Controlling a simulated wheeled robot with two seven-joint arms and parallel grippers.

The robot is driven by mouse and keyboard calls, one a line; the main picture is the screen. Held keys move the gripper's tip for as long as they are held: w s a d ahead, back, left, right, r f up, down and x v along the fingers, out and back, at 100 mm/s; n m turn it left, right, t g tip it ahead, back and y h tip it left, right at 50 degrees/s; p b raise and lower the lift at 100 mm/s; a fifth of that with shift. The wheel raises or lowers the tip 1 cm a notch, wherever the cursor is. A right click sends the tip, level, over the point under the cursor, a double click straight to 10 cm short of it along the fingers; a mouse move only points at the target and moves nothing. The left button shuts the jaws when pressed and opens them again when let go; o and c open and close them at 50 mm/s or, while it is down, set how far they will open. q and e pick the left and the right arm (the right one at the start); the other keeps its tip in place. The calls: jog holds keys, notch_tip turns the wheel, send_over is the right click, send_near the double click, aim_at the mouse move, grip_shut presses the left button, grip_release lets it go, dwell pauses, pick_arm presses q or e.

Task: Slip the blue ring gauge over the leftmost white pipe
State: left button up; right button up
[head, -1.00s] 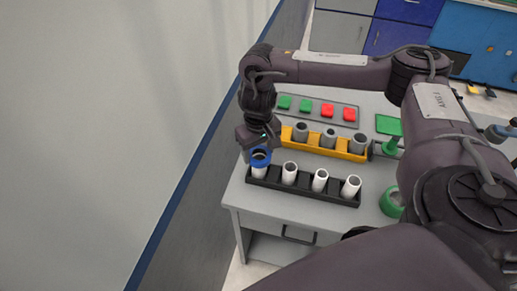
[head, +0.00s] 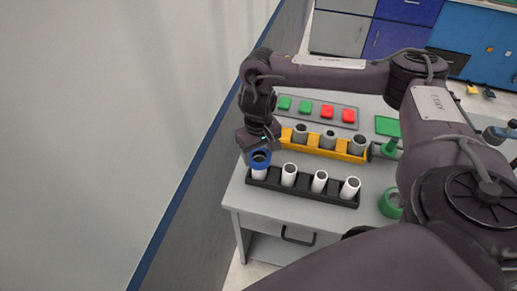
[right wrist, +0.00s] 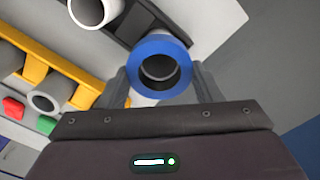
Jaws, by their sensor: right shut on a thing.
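The blue ring gauge (head: 261,163) is at the upper end of the leftmost white pipe (head: 259,174), which stands in the black rack (head: 302,189). My right gripper (head: 257,151) is shut on the ring from behind. In the right wrist view the ring (right wrist: 163,46) sits between the two fingers (right wrist: 162,84), with the pipe's dark bore showing through its hole. My left gripper is not in view.
Several more white pipes (head: 320,181) stand to the right in the black rack. A yellow rack (head: 343,155) with grey pipes is behind it. Green and red buttons (head: 327,111) lie farther back. A green ring (head: 391,204) is at the right. The table's left edge is close.

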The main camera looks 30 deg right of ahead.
aim_at(259, 160)
jog(key=shift+f, duration=0.15)
dwell(0.6)
jog(key=o, duration=1.1)
jog(key=shift+o, duration=0.2)
notch_tip(259, 160, up, 8)
jog(key=p, duration=0.2)
jog(key=shift+f, duration=0.15)
